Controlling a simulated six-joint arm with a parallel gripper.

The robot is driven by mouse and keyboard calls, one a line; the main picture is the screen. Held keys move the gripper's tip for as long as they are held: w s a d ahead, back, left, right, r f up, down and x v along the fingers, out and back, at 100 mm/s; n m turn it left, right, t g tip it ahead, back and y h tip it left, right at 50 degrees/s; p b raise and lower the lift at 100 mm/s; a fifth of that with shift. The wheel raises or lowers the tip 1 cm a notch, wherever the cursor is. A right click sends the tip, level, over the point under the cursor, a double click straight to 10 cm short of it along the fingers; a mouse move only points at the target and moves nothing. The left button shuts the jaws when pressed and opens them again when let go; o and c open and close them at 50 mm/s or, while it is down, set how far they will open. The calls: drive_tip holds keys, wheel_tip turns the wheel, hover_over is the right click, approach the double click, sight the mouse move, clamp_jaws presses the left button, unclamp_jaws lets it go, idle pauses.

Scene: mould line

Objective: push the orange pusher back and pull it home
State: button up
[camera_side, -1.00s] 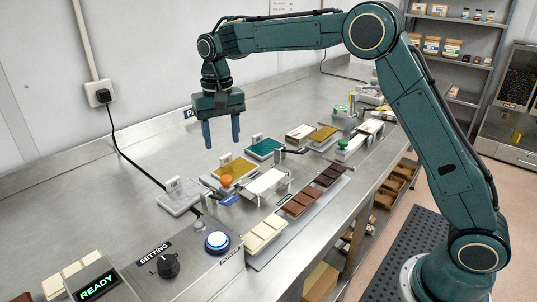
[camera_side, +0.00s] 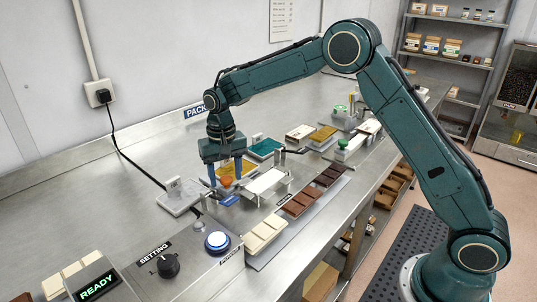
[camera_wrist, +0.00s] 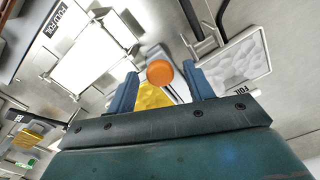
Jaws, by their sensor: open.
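The orange pusher (camera_side: 225,182) is a round orange knob at the front edge of a station with a gold foil pad (camera_side: 240,167). My gripper (camera_side: 225,176) is lowered over this station, with its blue fingers on either side of the knob. In the wrist view the orange knob (camera_wrist: 160,73) lies between the two spread fingertips (camera_wrist: 160,85), with a gap on each side. The fingers are open and hold nothing. The gold pad (camera_wrist: 156,96) shows partly behind the knob, the rest hidden by my gripper.
A clear foil tray (camera_side: 180,197) stands to the left and a white plate (camera_side: 268,184) to the right. Chocolate and cream bars (camera_side: 265,234) lie along the front.

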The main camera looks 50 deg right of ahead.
clamp_jaws()
drive_tip(key=shift+w+r, duration=0.1)
drive_tip(key=shift+w, duration=4.4)
unclamp_jaws()
wheel_tip(320, 180, up, 14)
drive_tip(key=shift+f, duration=0.25)
